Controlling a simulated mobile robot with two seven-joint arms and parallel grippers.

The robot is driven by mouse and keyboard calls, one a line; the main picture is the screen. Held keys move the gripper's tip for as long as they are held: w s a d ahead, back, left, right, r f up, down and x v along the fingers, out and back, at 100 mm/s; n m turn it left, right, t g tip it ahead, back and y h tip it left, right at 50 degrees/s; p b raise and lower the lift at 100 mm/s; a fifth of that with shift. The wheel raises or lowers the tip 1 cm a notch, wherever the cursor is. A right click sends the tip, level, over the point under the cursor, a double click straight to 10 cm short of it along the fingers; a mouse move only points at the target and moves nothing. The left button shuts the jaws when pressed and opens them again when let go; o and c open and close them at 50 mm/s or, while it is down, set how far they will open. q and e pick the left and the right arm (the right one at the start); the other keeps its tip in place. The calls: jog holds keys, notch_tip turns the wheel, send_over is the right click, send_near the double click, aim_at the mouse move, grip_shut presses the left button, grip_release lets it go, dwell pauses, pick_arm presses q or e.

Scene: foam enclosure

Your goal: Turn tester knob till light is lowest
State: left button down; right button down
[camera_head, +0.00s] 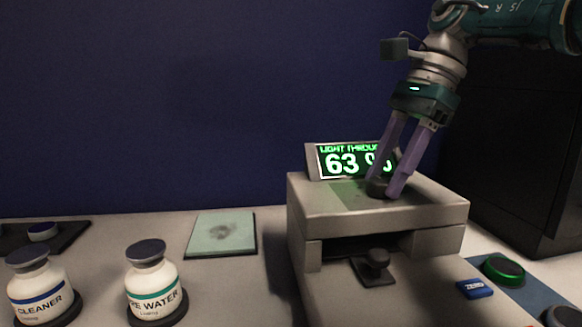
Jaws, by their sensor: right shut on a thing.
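The tester (310,205) is a grey box at the right of centre. Its display (335,163) reads "LIGHT THROUGH" and 63 % in green, partly covered by my right gripper's fingers. The dark knob (376,187) sits on the tester's top, in front of the display. My right gripper (385,190) comes down from the upper right, tilted, with its purple fingers shut on the knob. The fingers hide part of the knob. My left gripper is not in view.
A cleaner bottle (40,290) and a water bottle (153,283) stand at the front left. A pale green pad (222,233) lies behind them. A green button (502,269) and a blue "ZERO" button (475,288) are at the right. A black cabinet (515,150) stands behind.

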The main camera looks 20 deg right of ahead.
jog(key=shift+r, duration=0.1)
jog(key=shift+c, duration=1.9)
grip_release()
jog(key=v, duration=0.5)
jog(key=shift+r+p, duration=0.3)
jog(key=p+v, duration=0.4)
jog(key=p, duration=0.3)
jog(key=shift+s+d+r, duration=0.1)
jog(key=shift+d, duration=0.05)
